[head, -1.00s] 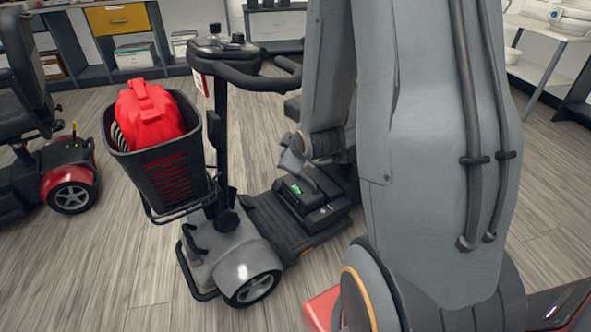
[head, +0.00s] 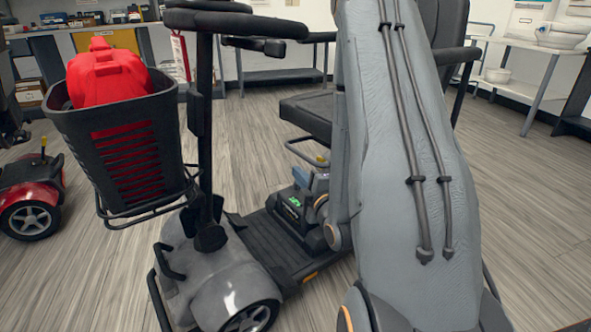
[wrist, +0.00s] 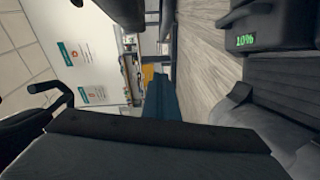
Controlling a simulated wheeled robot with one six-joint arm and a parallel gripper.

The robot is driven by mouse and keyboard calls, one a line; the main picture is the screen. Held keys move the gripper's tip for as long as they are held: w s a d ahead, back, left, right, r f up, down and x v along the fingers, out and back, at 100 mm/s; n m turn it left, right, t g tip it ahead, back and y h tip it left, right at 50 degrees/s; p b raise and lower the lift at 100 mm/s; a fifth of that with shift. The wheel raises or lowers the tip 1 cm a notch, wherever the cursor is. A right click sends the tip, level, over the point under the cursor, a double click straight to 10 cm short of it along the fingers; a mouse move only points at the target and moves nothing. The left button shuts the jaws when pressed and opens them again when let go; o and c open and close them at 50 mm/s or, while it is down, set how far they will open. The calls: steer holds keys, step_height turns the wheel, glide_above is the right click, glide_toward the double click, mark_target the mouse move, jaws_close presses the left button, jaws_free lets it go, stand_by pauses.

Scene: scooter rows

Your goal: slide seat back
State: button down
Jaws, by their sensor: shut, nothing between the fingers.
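The grey scooter's black seat (head: 307,112) shows left of my arm in the head view. Its backrest (head: 443,22) rises at the right. A thin bar with a yellow tip (head: 321,159) is under the seat's front edge. My gripper (head: 318,184) shows only as a small pale piece below the seat, mostly hidden by my arm; it looks shut and empty. I cannot tell whether it touches the bar. In the wrist view, a broad dark surface (wrist: 150,156) fills the bottom; I cannot tell if it is the seat.
A black box with a green display (head: 293,204) sits on the scooter's deck (head: 276,238); the box also shows in the wrist view (wrist: 262,20). The basket (head: 120,150) holds a red bag (head: 105,75). A red scooter (head: 28,200) stands at left. Open floor lies behind.

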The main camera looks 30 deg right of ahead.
steer(key=w+d+f+b, duration=0.1)
steer(key=w+d+b, duration=0.4)
steer(key=w, duration=0.5)
steer(key=shift+d+f+b, duration=0.15)
steer(key=shift+d+b, duration=0.1)
steer(key=shift+b, duration=0.2)
steer(key=shift+w, duration=0.1)
